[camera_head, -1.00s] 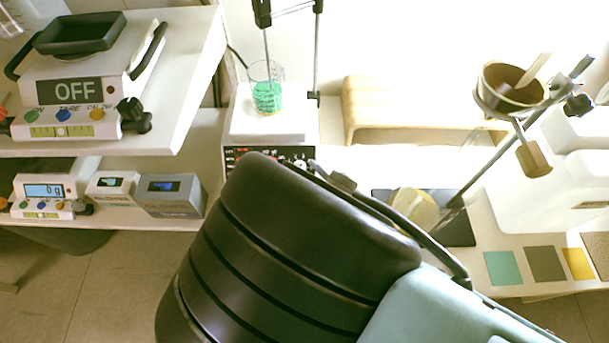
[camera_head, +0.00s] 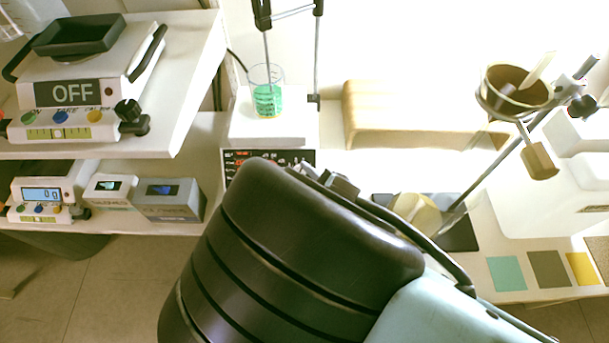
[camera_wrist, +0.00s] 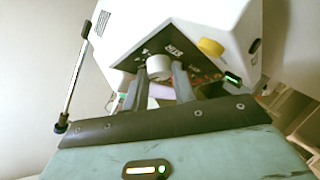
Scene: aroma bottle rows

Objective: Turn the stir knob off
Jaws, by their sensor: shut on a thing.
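The hotplate stirrer is the white box in the wrist view, seen from below, with a dark front panel (camera_wrist: 195,58). A white knob (camera_wrist: 159,66) on that panel sits between the two fingers of my gripper (camera_wrist: 161,78), which is shut on it. A yellow knob (camera_wrist: 211,46) is to its right, outside the fingers. White lettering beside the knobs is too small to read surely. In the head view the stirrer (camera_head: 262,128) carries a beaker of green liquid (camera_head: 267,98); my dark arm hides the lower panel, the knobs and my fingers.
Balances and small boxes stand on the left shelves, one balance (camera_head: 75,93) marked OFF. A wooden stand (camera_head: 415,112) is behind on the right. A ring stand holding a brown bowl (camera_head: 513,92) is further right. A thin rod (camera_wrist: 76,80) rises left of my gripper in the wrist view.

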